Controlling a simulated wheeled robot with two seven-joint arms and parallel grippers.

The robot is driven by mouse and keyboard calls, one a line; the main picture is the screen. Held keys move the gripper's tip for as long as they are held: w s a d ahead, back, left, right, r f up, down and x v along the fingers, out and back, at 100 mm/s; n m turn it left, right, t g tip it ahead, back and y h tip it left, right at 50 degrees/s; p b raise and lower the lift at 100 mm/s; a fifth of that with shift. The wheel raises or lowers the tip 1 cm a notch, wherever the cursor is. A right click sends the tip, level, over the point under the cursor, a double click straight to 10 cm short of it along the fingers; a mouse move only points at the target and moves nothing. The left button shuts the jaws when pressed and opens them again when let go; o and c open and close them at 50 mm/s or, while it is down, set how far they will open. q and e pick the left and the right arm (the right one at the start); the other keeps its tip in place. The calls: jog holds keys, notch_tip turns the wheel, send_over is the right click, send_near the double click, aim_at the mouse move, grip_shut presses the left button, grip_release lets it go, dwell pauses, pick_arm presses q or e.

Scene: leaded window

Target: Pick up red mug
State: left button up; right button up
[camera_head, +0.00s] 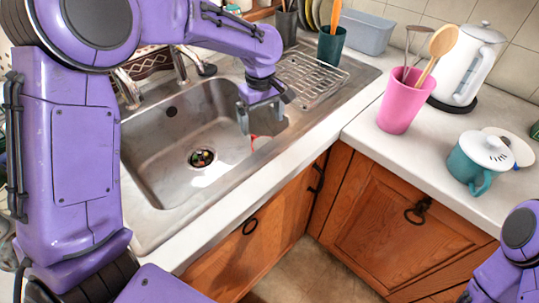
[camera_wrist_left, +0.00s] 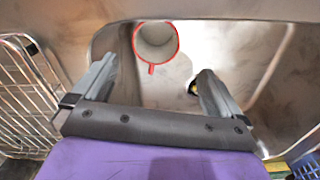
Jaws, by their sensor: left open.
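The red mug (camera_wrist_left: 155,42) shows in the left wrist view as a red rim around a pale grey inside, seen from above, with a short red handle toward the gripper. It appears to be in the sink basin (camera_head: 165,160). In the head view only a small red part of the mug (camera_head: 253,142) shows near the basin's front right wall; my left gripper hides much of it. My left gripper (camera_head: 262,112) is open and empty above the mug. In the wrist view its fingers (camera_wrist_left: 156,75) are spread, with the mug ahead between them, apart from both.
A wire rack (camera_head: 312,80) lies on the drainer beside the basin. A pink utensil cup (camera_head: 402,103), a white kettle (camera_head: 470,62) and a teal lidded pot (camera_head: 480,160) stand on the right counter. A dark green holder (camera_head: 331,46) stands behind. The drain (camera_head: 201,157) holds colourful bits.

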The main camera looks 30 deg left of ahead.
pick_arm(q)
send_near(263, 144)
jog(key=s+d+f, duration=0.2)
jog(key=s, duration=0.1)
jog(key=f, duration=0.5)
jog(key=shift+w+a+f, duration=0.3)
jog(key=shift+w+a, duration=0.05)
jog(key=shift+s+r, duration=0.1)
jog(key=shift+c, duration=0.7)
jog(key=c, duration=1.6)
jog(key=shift+o, duration=0.2)
jog(key=shift+r, duration=0.1)
